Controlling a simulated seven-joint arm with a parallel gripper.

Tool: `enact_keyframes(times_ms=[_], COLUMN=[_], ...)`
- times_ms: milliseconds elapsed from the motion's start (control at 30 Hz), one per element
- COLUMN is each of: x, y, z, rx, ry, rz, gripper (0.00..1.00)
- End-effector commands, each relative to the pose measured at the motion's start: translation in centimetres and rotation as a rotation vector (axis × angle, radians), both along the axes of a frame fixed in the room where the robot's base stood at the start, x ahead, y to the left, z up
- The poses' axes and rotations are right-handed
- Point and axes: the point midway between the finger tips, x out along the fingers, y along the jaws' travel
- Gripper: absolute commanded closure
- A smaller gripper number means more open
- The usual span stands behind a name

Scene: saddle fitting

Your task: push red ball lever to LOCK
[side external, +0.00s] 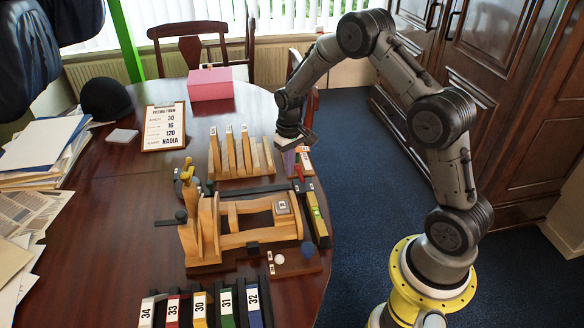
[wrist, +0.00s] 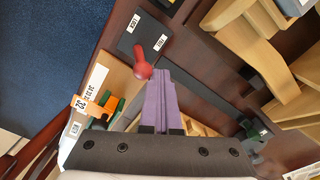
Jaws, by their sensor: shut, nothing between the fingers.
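The red ball lever (wrist: 143,71) shows in the wrist view just left of my fingertips, beside a dark plate (wrist: 148,30). The lever also shows as a small red shape in the side view (side external: 299,171). My gripper (wrist: 161,72), with purple fingers, is shut and empty. Its tips are close beside the ball; I cannot tell whether they touch. In the side view, my gripper (side external: 289,160) points down near the table's right edge, just above and left of the lever.
Upright wooden pieces (side external: 228,155) stand left of my gripper. A wooden saddle fixture (side external: 262,240) and a yellow level (side external: 317,215) lie nearer the camera. The pink box (side external: 210,84) is farther back.

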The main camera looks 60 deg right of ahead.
Motion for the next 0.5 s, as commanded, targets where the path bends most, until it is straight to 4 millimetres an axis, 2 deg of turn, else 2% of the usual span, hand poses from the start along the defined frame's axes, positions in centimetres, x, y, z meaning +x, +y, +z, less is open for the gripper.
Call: enact_keyframes(times_ms=[500], x=[-1.04], y=[-1.02], z=[0.03], rx=[0.000], ry=[0.000], rz=[-0.001], gripper=[1.00])
